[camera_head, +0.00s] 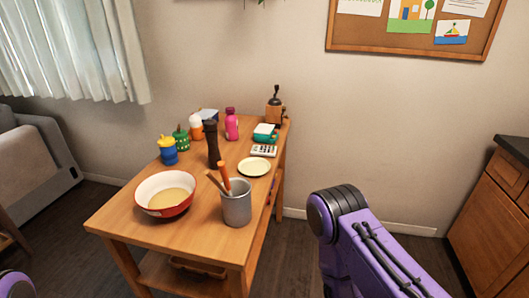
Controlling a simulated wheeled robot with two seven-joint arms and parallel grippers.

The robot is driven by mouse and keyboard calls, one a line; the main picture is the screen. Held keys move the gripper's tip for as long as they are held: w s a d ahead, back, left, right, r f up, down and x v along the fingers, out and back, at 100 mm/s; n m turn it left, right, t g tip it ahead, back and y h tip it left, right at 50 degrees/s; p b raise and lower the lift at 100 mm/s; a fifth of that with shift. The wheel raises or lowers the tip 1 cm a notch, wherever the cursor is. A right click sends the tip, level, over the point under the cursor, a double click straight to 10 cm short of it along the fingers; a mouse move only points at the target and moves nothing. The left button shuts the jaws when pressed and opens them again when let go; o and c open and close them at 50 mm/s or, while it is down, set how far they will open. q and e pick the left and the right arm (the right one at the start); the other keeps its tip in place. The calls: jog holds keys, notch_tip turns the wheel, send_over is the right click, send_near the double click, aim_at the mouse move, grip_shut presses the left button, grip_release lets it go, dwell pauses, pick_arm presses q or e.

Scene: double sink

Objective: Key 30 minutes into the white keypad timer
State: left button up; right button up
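The white keypad timer (264,150) lies on the wooden table toward its far right side, behind a small pale plate. It looks like a small white slab with darker keys; its digits are too small to read. Neither of my grippers shows. A purple link of my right arm stands at the lower right, beside the table and apart from it. Only a small purple piece of mine shows at the lower left corner.
On the wooden table (125,213), a red-and-white bowl (148,187), grey utensil cup (237,208), plate (254,167) and dark pepper mill (212,145) stand nearer than the timer. A teal container (265,137) and wooden grinder (275,107) are behind it. Floor right of the table is open.

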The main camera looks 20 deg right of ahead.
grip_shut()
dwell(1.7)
